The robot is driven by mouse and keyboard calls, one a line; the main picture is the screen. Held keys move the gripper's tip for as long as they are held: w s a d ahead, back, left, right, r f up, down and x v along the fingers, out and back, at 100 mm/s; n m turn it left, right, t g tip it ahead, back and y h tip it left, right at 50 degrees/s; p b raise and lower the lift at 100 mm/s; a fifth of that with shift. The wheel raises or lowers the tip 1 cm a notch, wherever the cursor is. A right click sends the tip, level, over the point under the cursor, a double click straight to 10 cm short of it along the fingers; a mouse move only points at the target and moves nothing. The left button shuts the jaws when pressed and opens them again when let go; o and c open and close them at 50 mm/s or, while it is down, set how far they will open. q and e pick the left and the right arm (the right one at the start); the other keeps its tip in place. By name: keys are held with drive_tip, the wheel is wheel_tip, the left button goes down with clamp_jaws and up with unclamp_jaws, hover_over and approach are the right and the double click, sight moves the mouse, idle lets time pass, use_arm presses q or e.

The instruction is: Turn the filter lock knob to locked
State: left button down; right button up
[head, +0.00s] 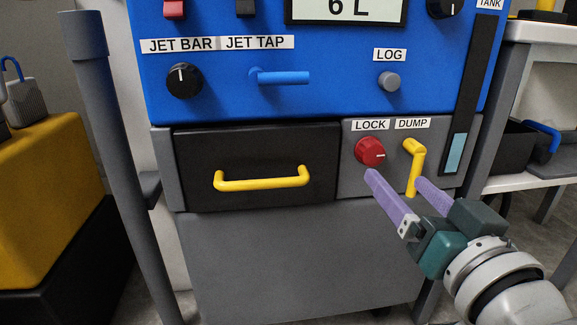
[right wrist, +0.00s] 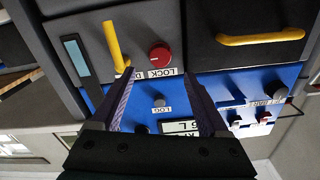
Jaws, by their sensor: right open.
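The red lock knob (head: 370,151) sits under the LOCK label on the grey panel, its white mark pointing right. It also shows in the right wrist view (right wrist: 160,56), beyond the gap between the fingers. My right gripper (head: 395,178) is open and empty, with its purple fingers spread. In the head view one fingertip is just below the knob and the other is below the yellow dump handle; I cannot tell whether either touches. The left gripper is not in view.
The yellow dump handle (head: 413,165) stands close to the right of the knob. A dark drawer with a yellow handle (head: 262,180) is to the left. The blue panel above carries a black jet bar knob (head: 184,80), a blue lever (head: 283,77) and a grey log button (head: 389,81).

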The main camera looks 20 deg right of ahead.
sight(374, 156)
drive_tip(key=b+x, duration=0.3)
drive_tip(key=x, duration=0.3)
drive_tip(key=shift+w+f, duration=0.15)
drive_tip(key=shift+w, duration=0.05)
drive_tip(key=shift+w+d, duration=0.15)
drive_tip(key=shift+w, duration=0.45)
drive_tip(key=c, duration=0.4)
clamp_jaws()
